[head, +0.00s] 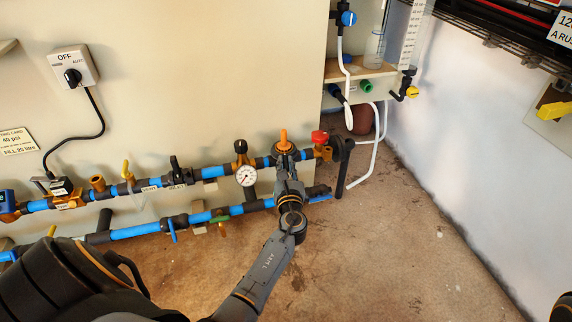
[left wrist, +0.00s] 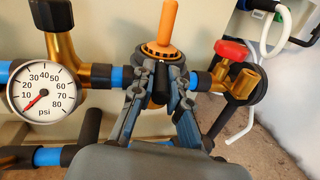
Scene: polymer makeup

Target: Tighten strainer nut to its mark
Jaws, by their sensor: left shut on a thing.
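The strainer is a dark fitting on the upper pipe, with an orange handle (head: 283,135) standing up from a ringed orange and black collar (head: 285,147). In the left wrist view the orange handle (left wrist: 168,22) rises straight ahead, and the collar (left wrist: 160,50) shows fine marks around it. My left gripper (head: 286,168) reaches the fitting from the front. In the left wrist view its two fingers (left wrist: 160,85) close on either side of the dark strainer nut (left wrist: 158,98) below the collar. The fingers hide much of the nut, and I cannot make out its mark clearly. My right gripper is not in view.
A pressure gauge (head: 246,176) sits just left of the strainer, its needle low. A brass fitting with a red handle (head: 320,137) is close on the right. A lower blue pipe (head: 136,230) runs beneath. Open floor (head: 400,250) lies to the right.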

